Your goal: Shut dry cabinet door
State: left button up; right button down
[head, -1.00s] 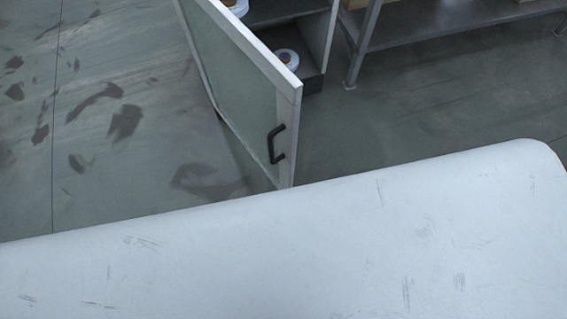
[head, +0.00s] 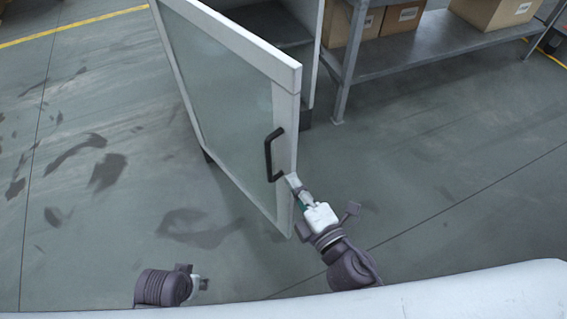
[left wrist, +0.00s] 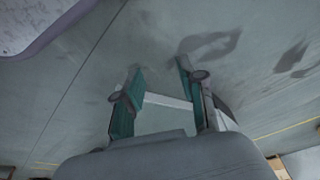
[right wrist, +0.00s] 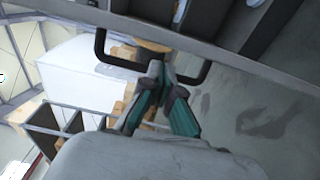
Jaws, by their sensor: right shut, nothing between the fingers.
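The dry cabinet door (head: 222,105) stands wide open, a white frame around a translucent pane. Its black bar handle (head: 270,157) is near the free edge; the handle also shows in the right wrist view (right wrist: 101,45). My right gripper (head: 292,182) is shut and empty at the door's free edge, by the lower end of the handle. In the right wrist view its closed fingertips (right wrist: 157,70) overlap the handle bar; I cannot tell whether they touch. My left gripper (head: 204,284) is low, away from the door; its fingers (left wrist: 155,85) are apart and empty.
The cabinet body (head: 312,60) is behind the door, its interior partly hidden. A metal rack (head: 400,62) with cardboard boxes (head: 402,17) stands to its right. The floor left of the door and right of my right arm is clear.

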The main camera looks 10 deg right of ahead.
aim_at(283, 166)
pick_arm(q)
jog(key=shift+s+f+p, duration=0.15)
jog(key=shift+f+p, duration=0.05)
jog(key=shift+f, duration=0.85)
jog(key=shift+s+f+p, duration=0.1)
jog(key=shift+f+p, duration=0.05)
jog(key=shift+f, duration=0.85)
pick_arm(e)
jog(key=shift+x, duration=2.7)
jog(key=shift+d, duration=0.1)
